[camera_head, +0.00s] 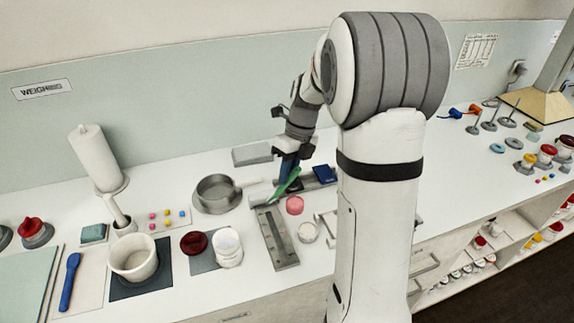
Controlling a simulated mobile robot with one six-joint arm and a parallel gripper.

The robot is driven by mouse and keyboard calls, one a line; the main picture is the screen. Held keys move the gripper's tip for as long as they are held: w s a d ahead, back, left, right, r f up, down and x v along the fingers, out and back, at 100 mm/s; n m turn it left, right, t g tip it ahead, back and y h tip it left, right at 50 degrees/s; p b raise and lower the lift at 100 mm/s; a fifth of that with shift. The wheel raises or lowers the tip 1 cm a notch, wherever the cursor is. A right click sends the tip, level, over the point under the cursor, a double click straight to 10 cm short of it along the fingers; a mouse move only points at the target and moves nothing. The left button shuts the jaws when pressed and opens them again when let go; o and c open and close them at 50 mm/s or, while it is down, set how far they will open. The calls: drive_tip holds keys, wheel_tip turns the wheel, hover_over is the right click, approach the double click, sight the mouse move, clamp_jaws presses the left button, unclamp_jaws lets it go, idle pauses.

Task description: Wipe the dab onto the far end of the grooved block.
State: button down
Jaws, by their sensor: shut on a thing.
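The grooved block (279,250) is a long grey bar lying on the white counter. One end points toward the front edge, and the far end lies below my gripper. My gripper (287,173) is over the counter just beyond that far end, shut on a slim green tool (288,185). The tool slants down to the left, with its lower tip close to the block's far end. I cannot tell whether the tip touches the block. No dab can be made out at this size.
A grey pan (216,195) stands left of the block. A pink round piece (295,205) and a small pale dish (308,232) sit close on its right. A white jar (228,248) and a mortar (133,258) stand further left. My arm hides part of the right counter.

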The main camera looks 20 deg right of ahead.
wheel_tip(320, 180, down, 5)
drive_tip(key=b, duration=0.4)
drive_tip(key=shift+r, duration=0.2)
drive_tip(key=shift+f+b, duration=0.3)
drive_tip(key=shift+f, duration=0.4)
idle(0.9)
drive_tip(key=shift+r, duration=0.1)
idle(0.4)
wheel_tip(320, 180, up, 6)
drive_tip(key=p, duration=0.6)
drive_tip(key=shift+s, duration=0.1)
